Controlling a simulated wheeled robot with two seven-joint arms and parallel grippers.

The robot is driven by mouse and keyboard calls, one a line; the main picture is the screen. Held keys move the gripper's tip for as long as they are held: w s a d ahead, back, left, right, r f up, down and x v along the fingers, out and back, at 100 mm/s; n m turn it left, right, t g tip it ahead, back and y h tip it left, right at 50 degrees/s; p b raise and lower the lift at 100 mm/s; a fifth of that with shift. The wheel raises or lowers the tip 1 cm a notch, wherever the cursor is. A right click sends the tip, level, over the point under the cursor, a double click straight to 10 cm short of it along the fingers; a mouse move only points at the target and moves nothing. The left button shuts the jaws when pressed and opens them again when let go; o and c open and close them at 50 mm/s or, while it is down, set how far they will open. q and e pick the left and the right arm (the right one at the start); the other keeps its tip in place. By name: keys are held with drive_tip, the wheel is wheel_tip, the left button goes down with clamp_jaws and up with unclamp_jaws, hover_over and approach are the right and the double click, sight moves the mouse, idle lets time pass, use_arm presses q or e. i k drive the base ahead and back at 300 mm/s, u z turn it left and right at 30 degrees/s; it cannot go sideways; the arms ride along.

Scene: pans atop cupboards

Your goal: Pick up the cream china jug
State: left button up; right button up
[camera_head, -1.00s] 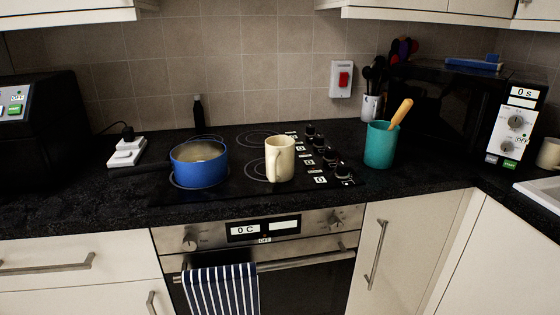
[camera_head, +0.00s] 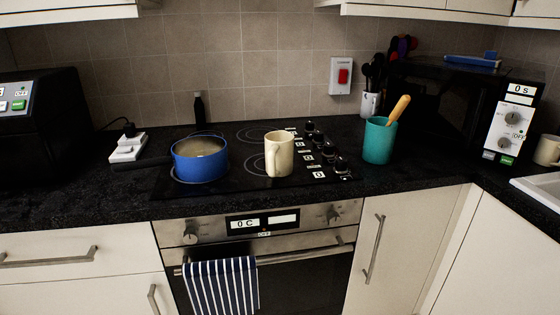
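The cream china jug (camera_head: 279,154) stands upright on the black hob, right of the middle of its cooking zones. Its handle faces the front left. A blue pan (camera_head: 200,160) stands on the hob to its left, with a gap between them. The hob's knobs are just to the right of the jug. Neither of my grippers shows in the head view.
A teal pot (camera_head: 379,141) with a wooden handle sticking out stands right of the hob. A microwave (camera_head: 511,125) is at the back right, a black appliance (camera_head: 42,118) at the left. Wall cupboards (camera_head: 430,9) overhang the counter. A striped towel (camera_head: 221,287) hangs on the oven handle.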

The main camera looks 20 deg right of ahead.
sight(279, 145)
drive_tip(key=k, duration=1.25)
drive_tip(key=z, duration=0.65)
drive_tip(key=i, duration=1.6)
drive_tip(key=u, duration=0.65)
